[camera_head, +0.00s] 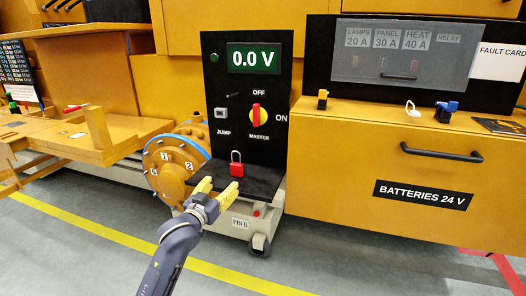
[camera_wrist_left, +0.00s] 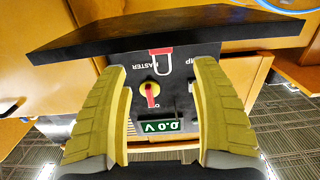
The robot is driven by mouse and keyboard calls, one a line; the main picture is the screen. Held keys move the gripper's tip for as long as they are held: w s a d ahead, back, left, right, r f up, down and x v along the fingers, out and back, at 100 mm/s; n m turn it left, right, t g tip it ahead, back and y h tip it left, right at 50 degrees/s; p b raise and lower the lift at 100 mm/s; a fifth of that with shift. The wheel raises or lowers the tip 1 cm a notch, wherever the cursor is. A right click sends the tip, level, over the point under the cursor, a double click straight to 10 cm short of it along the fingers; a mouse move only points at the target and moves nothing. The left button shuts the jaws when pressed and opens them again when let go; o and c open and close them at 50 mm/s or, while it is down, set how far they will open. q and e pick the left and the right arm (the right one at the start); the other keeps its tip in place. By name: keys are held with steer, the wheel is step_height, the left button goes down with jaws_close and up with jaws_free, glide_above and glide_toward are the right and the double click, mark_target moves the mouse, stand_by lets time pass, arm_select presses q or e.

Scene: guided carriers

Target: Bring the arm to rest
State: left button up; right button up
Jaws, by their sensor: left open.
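My left gripper (camera_head: 217,188) has yellow fingers and stands in front of the black panel's shelf, close to the red padlock (camera_head: 236,168). In the left wrist view the gripper (camera_wrist_left: 158,110) is open, with nothing between its fingers. The padlock has a pale shackle and is on or just above the black shelf (camera_head: 248,182). The panel's display (camera_head: 253,58) reads 0.0 V. The red master switch (camera_head: 257,115) sits on a yellow disc; it also shows between the fingers in the left wrist view (camera_wrist_left: 151,92). My right gripper is in neither view.
A numbered yellow wheel (camera_head: 172,170) with a blue hose stands left of the panel. A yellow battery box (camera_head: 400,165) with a black handle stands at right, small items on top. A yellow bench (camera_head: 100,140) is at left. The grey floor in front is clear.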

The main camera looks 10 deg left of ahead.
arm_select(q)
steer(key=s+a+f+m+g+y, duration=0.1)
steer(key=s+f+m+g+y, duration=0.3)
steer(key=s+f, duration=1.4)
steer(key=s+a+f+g+y, duration=0.15)
steer(key=s+f, duration=0.25)
steer(key=s, duration=0.4)
steer(key=s+a+f+m+g+y, duration=0.1)
steer(key=s+a+f+g, duration=0.15)
steer(key=s, duration=0.55)
steer(key=s+a+f+g+y, duration=0.1)
steer(key=s+a+f+g, duration=0.1)
steer(key=s+f, duration=0.35)
steer(key=s+d+f+g+h, duration=0.2)
steer(key=d+f, duration=0.1)
steer(key=f, duration=1.1)
steer(key=s+d+f+g+h, duration=0.1)
steer(key=s+d+f, duration=0.15)
steer(key=f, duration=1.25)
steer(key=s+f+n+g+h, duration=0.1)
steer(key=s+f+n+g, duration=0.2)
steer(key=s+f, duration=1.7)
steer(key=shift+s+d+f+h, duration=0.25)
steer(key=shift+s+f+h, duration=0.1)
steer(key=shift+s, duration=0.65)
